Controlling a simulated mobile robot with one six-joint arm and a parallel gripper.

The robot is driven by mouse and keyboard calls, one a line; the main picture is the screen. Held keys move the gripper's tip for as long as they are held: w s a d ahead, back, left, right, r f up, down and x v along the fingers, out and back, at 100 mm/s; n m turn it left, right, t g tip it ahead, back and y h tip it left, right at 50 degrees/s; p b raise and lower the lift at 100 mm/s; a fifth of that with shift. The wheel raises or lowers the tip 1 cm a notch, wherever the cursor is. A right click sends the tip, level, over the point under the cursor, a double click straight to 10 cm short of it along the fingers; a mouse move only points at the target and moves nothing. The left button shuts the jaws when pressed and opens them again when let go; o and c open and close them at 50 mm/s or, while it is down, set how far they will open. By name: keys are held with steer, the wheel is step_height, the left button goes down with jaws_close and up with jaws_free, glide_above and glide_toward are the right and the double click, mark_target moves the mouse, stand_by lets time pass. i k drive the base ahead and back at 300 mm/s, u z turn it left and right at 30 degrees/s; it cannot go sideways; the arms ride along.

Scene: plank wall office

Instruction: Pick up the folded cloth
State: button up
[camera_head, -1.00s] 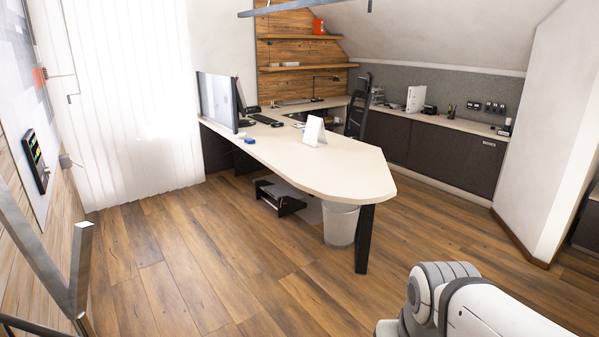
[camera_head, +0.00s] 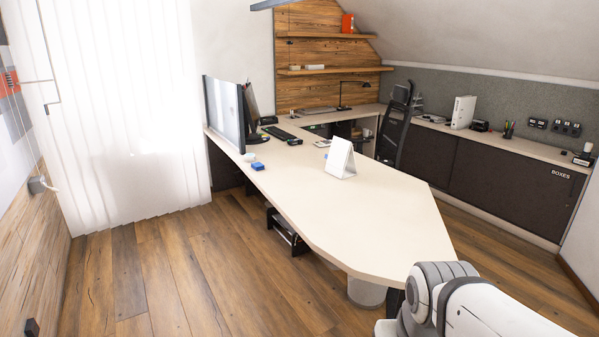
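I cannot make out a folded cloth for sure in this view. A small blue item (camera_head: 258,167) lies on the left edge of the desk (camera_head: 330,215); it is too small to tell what it is. A small white rounded item (camera_head: 249,157) lies just behind it. My arm shows at the bottom right, but my gripper is outside the picture.
A white tent-shaped card (camera_head: 340,158) stands mid-desk. Monitors (camera_head: 224,112) and a keyboard (camera_head: 282,133) are at the far left. A black chair (camera_head: 394,125) stands behind the desk. A bin (camera_head: 366,291) is under its near end. The floor (camera_head: 165,270) at left is clear.

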mark_target(257, 166)
steer(key=u, duration=0.3)
steer(key=i, duration=1.7)
steer(key=u, duration=0.3)
steer(key=i, duration=0.9)
steer(key=u, duration=0.15)
